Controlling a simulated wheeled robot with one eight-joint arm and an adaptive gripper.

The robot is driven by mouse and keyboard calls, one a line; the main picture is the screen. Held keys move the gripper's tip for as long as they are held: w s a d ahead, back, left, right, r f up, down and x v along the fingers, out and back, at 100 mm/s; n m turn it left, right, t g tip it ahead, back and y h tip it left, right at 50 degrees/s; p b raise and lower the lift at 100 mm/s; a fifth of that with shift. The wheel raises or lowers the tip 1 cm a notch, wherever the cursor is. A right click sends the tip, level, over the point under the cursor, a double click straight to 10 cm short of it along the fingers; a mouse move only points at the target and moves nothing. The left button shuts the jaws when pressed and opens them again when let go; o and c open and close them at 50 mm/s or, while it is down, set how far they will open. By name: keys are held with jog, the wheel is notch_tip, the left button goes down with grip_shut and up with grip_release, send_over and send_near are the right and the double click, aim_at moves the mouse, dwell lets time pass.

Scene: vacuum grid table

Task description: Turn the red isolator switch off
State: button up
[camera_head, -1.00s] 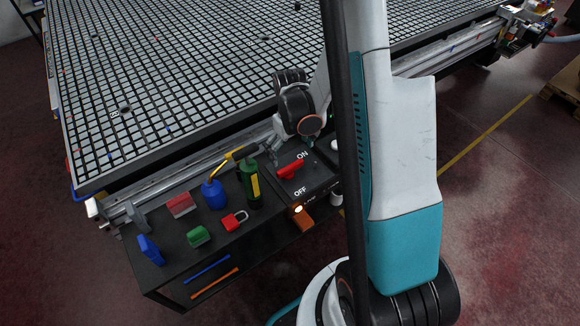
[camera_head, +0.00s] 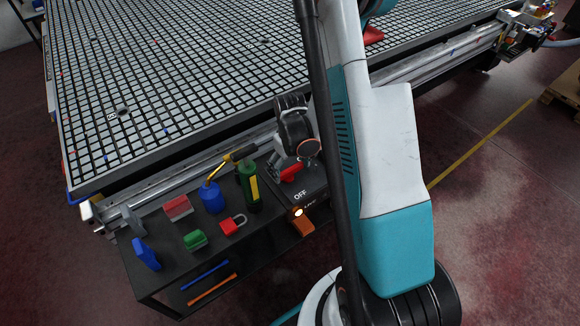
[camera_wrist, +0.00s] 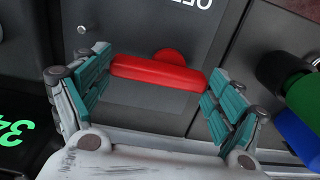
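The red isolator switch handle (camera_head: 291,172) sits on a dark box (camera_head: 313,188) at the right end of the black cart. The OFF label shows below the handle; the ON label is hidden by my gripper (camera_head: 287,160). In the wrist view the red handle (camera_wrist: 155,72) lies crosswise between the teal fingers of my gripper (camera_wrist: 158,66). The fingers are spread, one near each end of the handle, with small gaps seeming to show. I cannot tell for sure whether either finger touches it. Part of an OFF label shows upside down above the handle.
A green bottle (camera_head: 249,187) with a yellow band stands close left of the switch box. A blue oil can (camera_head: 212,196), a red padlock (camera_head: 232,225) and several blocks stand farther left. The grid table (camera_head: 200,75) lies behind. An amber lamp (camera_head: 298,211) glows on the box front.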

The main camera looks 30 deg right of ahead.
jog(key=shift+m, duration=0.3)
jog(key=m+b, duration=0.2)
jog(key=m, duration=0.1)
jog(key=shift+s, duration=0.2)
jog(key=m, duration=0.2)
jog(key=m+b, duration=0.1)
jog(key=m, duration=0.2)
jog(key=shift+s+a+b, duration=0.15)
jog(key=shift+b, duration=0.15)
jog(key=m+b, duration=0.1)
jog(key=m, duration=0.3)
jog(key=shift+s+a, duration=0.1)
jog(key=shift+a, duration=0.05)
jog(key=m+b, duration=0.1)
jog(key=m, duration=0.4)
jog(key=shift+a, duration=0.2)
jog(key=shift+m, duration=0.3)
jog(key=o, duration=0.9)
